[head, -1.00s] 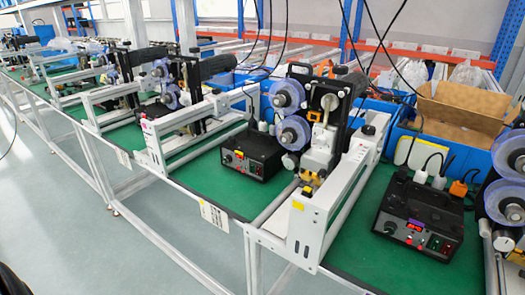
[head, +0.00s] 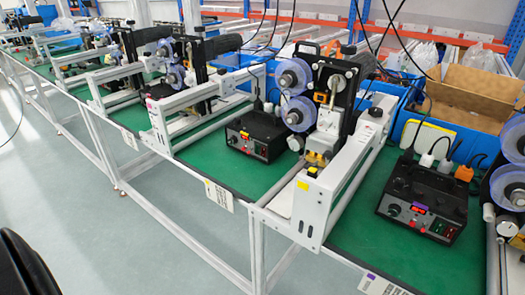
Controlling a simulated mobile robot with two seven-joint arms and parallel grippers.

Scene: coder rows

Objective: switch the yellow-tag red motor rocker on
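A black control box (head: 238,138) stands on the green bench in the middle station. It has knobs and a small orange-yellow mark (head: 245,133) on its front. A small red rocker (head: 264,150) shows at the right of that front; its position is too small to read. A white card with a yellow patch (head: 218,195) hangs on the bench edge below. Neither of my grippers is in view.
A white rail frame (head: 320,198) stands between the two boxes. A purple-marked card (head: 380,284) is on the front edge. More stations recede left. The floor (head: 120,240) before the bench is mostly clear.

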